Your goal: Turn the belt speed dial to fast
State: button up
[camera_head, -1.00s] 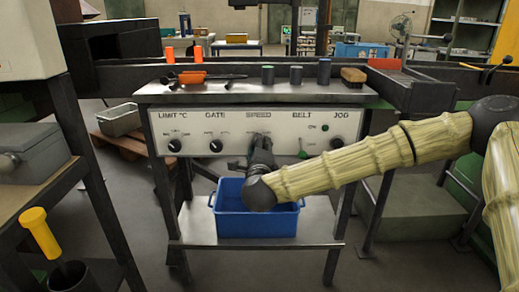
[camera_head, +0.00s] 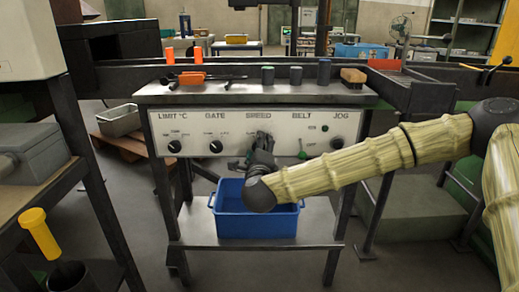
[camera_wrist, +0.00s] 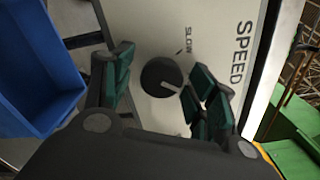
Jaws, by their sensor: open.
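The belt speed dial (camera_wrist: 161,76) is a round black knob with a white pointer line, on a white panel under the word SPEED. In the wrist view its pointer aims to the lower right, away from the SLOW label and toward a finger pad. My gripper (camera_wrist: 160,82) is open, with green-padded fingers on either side of the dial. A gap shows at the left finger; the right pads are close to the knob, and I cannot tell whether they touch. In the head view my gripper (camera_head: 262,145) hides the dial. Any FAST label is hidden.
The control panel (camera_head: 235,121) also carries LIMIT and GATE knobs, a BELT switch (camera_head: 302,153) and a JOG knob (camera_head: 337,143). A blue bin (camera_head: 256,223) stands on the shelf below my gripper.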

jog(key=shift+s, duration=0.1)
jog(key=s, duration=1.1)
jog(key=shift+s, duration=0.4)
jog(key=s+a+f+n+g+y, duration=0.1)
jog(key=s+f+n+g+y, duration=0.2)
jog(key=f, duration=0.7)
jog(key=s+a+f+n+g, duration=0.1)
jog(key=s+f+n, duration=0.3)
jog(key=f, duration=0.6)
jog(key=s+d+f+n+g, duration=0.3)
jog(key=s+d+f+n, duration=0.1)
jog(key=s+f, duration=0.4)
jog(key=s+d+f+n+g, duration=0.4)
jog(key=s+f, duration=0.2)
jog(key=f, duration=0.4)
jog(key=s+d+f+n+g, duration=0.3)
jog(key=s+d+f+n, duration=0.15)
jog(key=s+f, duration=0.35)
jog(key=s+d+f+n+g+h, duration=0.35)
jog(key=s+d+f, duration=0.25)
jog(key=s+d, duration=0.55)
notch_tip(320, 180, up, 28)
jog(key=p, duration=2.7)
jog(key=shift+w+d+f, duration=0.15)
jog(key=shift+w+d, duration=0.05)
jog(key=shift+d, duration=0.05)
